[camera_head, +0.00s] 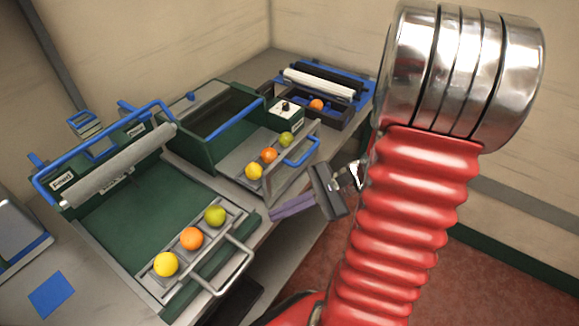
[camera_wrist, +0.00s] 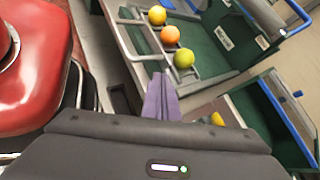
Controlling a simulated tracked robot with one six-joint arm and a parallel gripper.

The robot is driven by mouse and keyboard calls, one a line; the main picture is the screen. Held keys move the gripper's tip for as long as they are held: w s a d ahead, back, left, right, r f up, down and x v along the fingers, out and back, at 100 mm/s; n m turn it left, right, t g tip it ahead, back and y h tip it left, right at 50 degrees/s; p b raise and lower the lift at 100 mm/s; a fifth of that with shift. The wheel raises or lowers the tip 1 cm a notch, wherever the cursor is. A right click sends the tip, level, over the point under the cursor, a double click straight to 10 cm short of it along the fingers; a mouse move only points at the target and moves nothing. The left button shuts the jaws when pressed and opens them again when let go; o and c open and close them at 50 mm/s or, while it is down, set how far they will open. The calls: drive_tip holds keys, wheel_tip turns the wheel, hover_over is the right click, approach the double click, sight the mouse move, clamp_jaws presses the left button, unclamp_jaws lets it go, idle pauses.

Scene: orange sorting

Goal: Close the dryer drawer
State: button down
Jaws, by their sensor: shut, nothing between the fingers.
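The middle green machine (camera_head: 205,137) has a grey drawer (camera_head: 282,178) pulled out at its front, with a blue handle (camera_head: 303,152). A yellow fruit (camera_head: 254,171), an orange one (camera_head: 269,155) and a green one (camera_head: 286,139) sit in a row on the drawer. I cannot tell from its label whether this is the dryer. My gripper (camera_head: 272,214) has purple fingers, shut and empty, pointing left in front of the drawer, below its handle. In the wrist view the fingers (camera_wrist: 158,76) point toward the left machine's rack (camera_wrist: 140,55).
The left machine (camera_head: 125,215) has a green bed, a pale roller (camera_head: 120,165) and a front rack with a metal handle (camera_head: 238,270), holding yellow, orange and green fruits. A dark tray (camera_head: 330,118) with one orange fruit stands at the back. Red floor (camera_head: 410,255) lies beyond the table edge.

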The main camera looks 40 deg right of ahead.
sight(288, 170)
drive_tip(key=s+d+f+m+t+h, duration=0.1)
drive_tip(key=d+f+m+t+h, duration=0.1)
drive_tip(key=d+m+t, duration=0.3)
drive_tip(key=s+d+f+m+t+h, duration=0.1)
drive_tip(key=d+f+m+t+h, duration=0.2)
drive_tip(key=d, duration=0.9)
drive_tip(key=m+t, duration=0.3)
drive_tip(key=m, duration=0.2)
drive_tip(key=shift+s+d+f+m+t, duration=0.15)
drive_tip(key=shift+s+d+m+t, duration=0.05)
drive_tip(key=shift+s+m+t, duration=0.1)
drive_tip(key=shift+w, duration=0.1)
drive_tip(key=shift+x, duration=6.8)
drive_tip(key=shift+w+a, duration=0.15)
drive_tip(key=shift+w, duration=0.15)
